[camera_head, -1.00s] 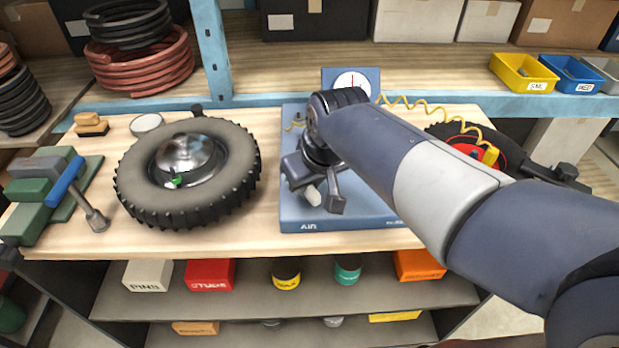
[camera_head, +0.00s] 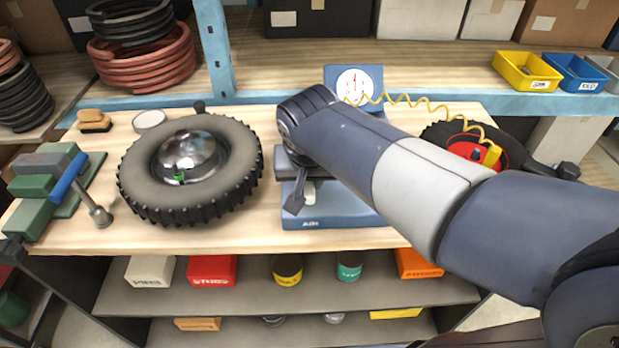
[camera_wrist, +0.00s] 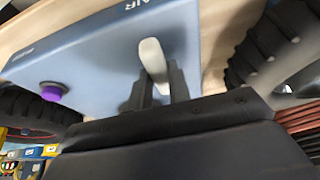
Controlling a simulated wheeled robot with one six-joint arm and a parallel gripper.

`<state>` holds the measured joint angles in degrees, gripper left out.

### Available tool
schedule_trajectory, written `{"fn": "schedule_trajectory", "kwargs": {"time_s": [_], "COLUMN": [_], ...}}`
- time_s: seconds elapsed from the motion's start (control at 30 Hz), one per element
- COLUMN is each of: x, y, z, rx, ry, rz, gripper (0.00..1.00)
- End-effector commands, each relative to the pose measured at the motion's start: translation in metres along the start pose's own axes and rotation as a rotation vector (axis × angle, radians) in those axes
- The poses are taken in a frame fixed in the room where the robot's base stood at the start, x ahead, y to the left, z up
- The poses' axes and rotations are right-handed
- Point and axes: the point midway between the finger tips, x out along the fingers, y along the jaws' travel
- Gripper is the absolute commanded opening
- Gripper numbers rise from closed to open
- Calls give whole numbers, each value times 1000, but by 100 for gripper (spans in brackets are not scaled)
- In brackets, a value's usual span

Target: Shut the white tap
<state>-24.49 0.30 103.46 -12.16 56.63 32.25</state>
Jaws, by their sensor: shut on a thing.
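The white tap (camera_wrist: 153,60) is a pale lever on the blue AIR panel (camera_wrist: 95,60). In the wrist view it stands between the two dark fingers of my gripper (camera_wrist: 162,85), which is shut on it. Its lower part is hidden by the fingers. In the head view my gripper (camera_head: 308,195) is over the panel (camera_head: 345,222), and only a small pale bit of the tap (camera_head: 310,197) shows beside a finger. My arm covers much of the panel.
A wheel (camera_head: 240,165) lies close to the left of the panel. A gauge (camera_head: 353,82) stands behind it, with a coiled yellow hose running right to a red-hubbed wheel (camera_head: 465,148). A purple knob (camera_wrist: 52,91) sits on the panel. A green vise-like tool (camera_head: 40,187) lies far left.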

Motion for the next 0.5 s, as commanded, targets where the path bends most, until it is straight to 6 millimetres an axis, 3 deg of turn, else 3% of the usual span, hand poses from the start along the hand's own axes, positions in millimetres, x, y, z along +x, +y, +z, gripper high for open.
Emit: {"fn": "schedule_trajectory", "kwargs": {"time_s": [0.27,0.3,0.5], "x": [0,0,0], "y": [0,0,0], "z": [0,0,0], "rx": [2,3,1], "ry": [0,0,0], "rz": [0,0,0], "gripper": [0,21,37]}}
